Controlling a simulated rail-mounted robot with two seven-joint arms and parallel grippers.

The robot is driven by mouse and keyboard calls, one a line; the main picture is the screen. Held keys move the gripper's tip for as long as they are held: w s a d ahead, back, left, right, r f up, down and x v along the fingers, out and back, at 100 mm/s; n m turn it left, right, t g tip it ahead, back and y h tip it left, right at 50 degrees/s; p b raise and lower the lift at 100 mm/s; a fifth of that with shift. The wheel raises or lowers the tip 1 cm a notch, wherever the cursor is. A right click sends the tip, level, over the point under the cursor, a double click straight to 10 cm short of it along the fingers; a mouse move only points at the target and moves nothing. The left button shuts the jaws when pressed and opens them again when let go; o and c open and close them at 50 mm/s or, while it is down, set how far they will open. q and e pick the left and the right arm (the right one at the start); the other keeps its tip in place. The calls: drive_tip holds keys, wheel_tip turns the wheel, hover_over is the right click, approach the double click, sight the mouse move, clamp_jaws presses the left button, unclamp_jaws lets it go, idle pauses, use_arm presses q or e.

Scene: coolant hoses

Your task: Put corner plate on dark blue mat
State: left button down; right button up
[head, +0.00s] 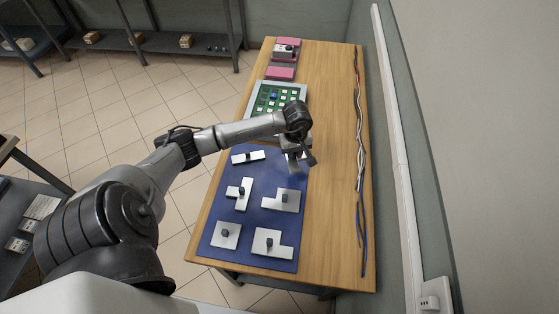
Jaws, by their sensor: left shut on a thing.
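The dark blue mat (207,215) lies on the near half of the wooden table. My left gripper (297,158) is over the mat's far right corner, pointing down, and is shut on a pale grey plate (294,168). This looks like the corner plate, but the gripper and wrist hide much of its outline. I cannot tell whether it touches the mat. Several pale plates with dark knobs lie on the mat: a bar (238,159), a T-like plate (241,203), a square plate (218,241) and two notched plates (292,206) (263,249). My right gripper is not in view.
A green board in a pale frame (254,92) with several small pieces lies beyond the mat. Pink and grey blocks (281,73) stand at the far end. Cables (360,150) run along the table's right side. The wood between mat and cables is clear.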

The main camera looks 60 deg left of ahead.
use_arm(q)
drive_tip(key=a, duration=0.1)
drive_tip(key=a+f, duration=0.1)
drive_tip(key=s+a+f, duration=0.1)
drive_tip(key=a, duration=0.1)
drive_tip(key=shift+a+f, duration=0.1)
drive_tip(key=shift+f, duration=0.05)
drive_tip(key=shift+s+a+f, duration=0.15)
drive_tip(key=shift+a+f, duration=0.15)
drive_tip(key=shift+a, duration=0.1)
drive_tip(key=shift+f, duration=2.05)
drive_tip(key=shift+a, duration=0.1)
drive_tip(key=shift+f+b, duration=0.1)
drive_tip(key=shift+b, duration=0.2)
drive_tip(key=c, duration=1.1)
unclamp_jaws()
drive_tip(key=shift+o, duration=0.2)
